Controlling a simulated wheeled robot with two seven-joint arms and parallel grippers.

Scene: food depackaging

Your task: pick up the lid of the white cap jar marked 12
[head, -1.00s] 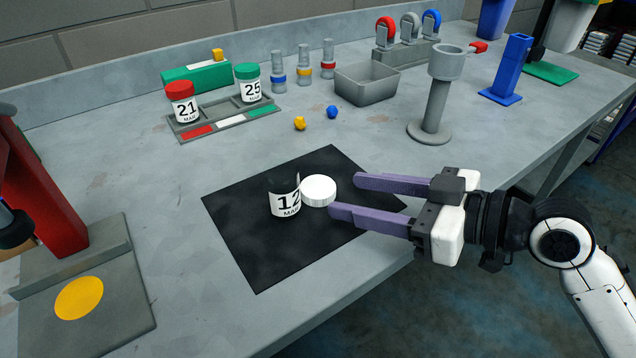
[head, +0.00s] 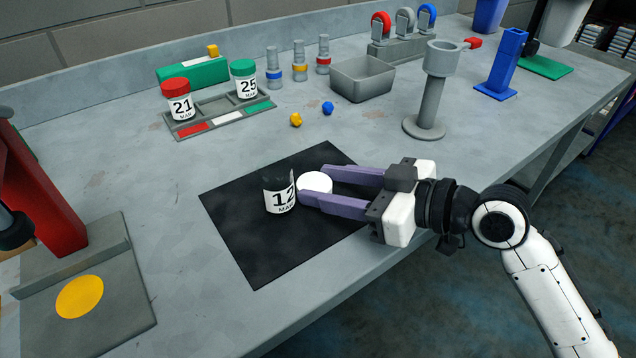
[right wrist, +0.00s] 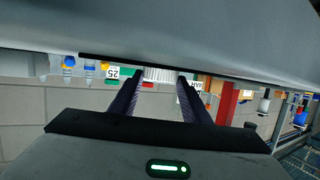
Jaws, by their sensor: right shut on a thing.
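The white lid (head: 315,182) is a short round cap to the right of the jar marked 12 (head: 281,197), over the black mat (head: 262,262). The jar is upright, with a dark body, a white label and no lid on it. My right gripper (head: 317,185) has its purple fingers closed on the lid from both sides. In the right wrist view the lid (right wrist: 160,74) sits between the fingertips. I cannot tell whether it touches the mat. My left gripper is not in view.
A rack (head: 222,117) holds a red-capped jar (head: 180,101) and a green-capped jar (head: 245,79). Yellow (head: 295,120) and blue (head: 328,108) pieces lie behind the mat. A grey bin (head: 362,80) and grey stand (head: 432,95) are farther back. A red device (head: 42,185) stands left.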

